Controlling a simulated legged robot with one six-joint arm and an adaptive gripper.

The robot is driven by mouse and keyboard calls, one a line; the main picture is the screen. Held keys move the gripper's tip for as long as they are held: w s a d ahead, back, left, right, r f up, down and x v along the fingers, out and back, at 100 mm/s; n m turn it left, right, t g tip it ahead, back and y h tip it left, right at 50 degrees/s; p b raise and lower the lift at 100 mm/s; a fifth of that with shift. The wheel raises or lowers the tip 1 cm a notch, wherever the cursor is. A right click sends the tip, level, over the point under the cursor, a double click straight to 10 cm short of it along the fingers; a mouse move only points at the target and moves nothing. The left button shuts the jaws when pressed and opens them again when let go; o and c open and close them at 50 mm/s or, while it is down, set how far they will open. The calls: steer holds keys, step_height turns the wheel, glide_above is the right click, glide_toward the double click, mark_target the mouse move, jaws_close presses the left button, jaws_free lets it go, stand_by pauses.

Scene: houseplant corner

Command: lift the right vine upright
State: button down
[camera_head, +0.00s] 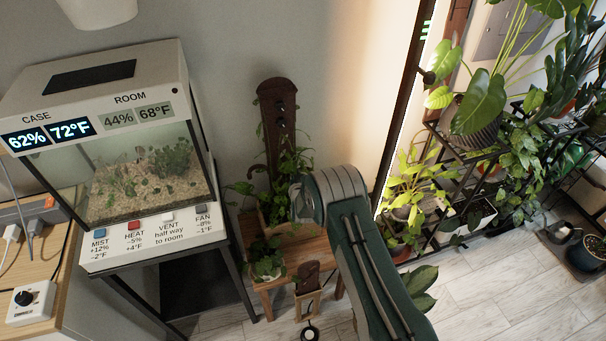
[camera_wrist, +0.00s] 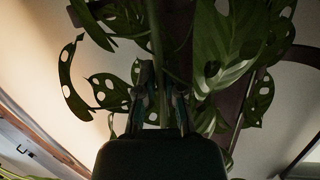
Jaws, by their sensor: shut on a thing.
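In the wrist view my gripper (camera_wrist: 160,95) is shut on a green vine stem (camera_wrist: 156,35) that runs up between its fingers. The vine's dark leaves with holes (camera_wrist: 110,90) spread on both sides, and a broad paler leaf (camera_wrist: 232,45) hangs at right. A dark brown post (camera_wrist: 178,30) stands behind the stem. In the head view a leafy vine (camera_head: 291,165) is beside a tall brown board with dark knobs or holes (camera_head: 277,105). My green arm (camera_head: 370,255) covers the area to its right, so my gripper cannot be seen there.
A wooden stool (camera_head: 305,255) carries the plants, with a small potted plant (camera_head: 267,262) at its front. A glass terrarium (camera_head: 145,175) stands at left. A shelf of crowded plants (camera_head: 470,160) fills the right. Light floor (camera_head: 490,290) is open at lower right.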

steer(key=shift+s+a+n, duration=0.25)
steer(key=shift+a+n, duration=0.05)
steer(key=shift+a, duration=0.35)
steer(key=c, duration=0.7)
jaws_free()
steer(key=v, duration=1.2)
steer(key=shift+a+f, duration=0.15)
steer(key=shift+a, duration=0.05)
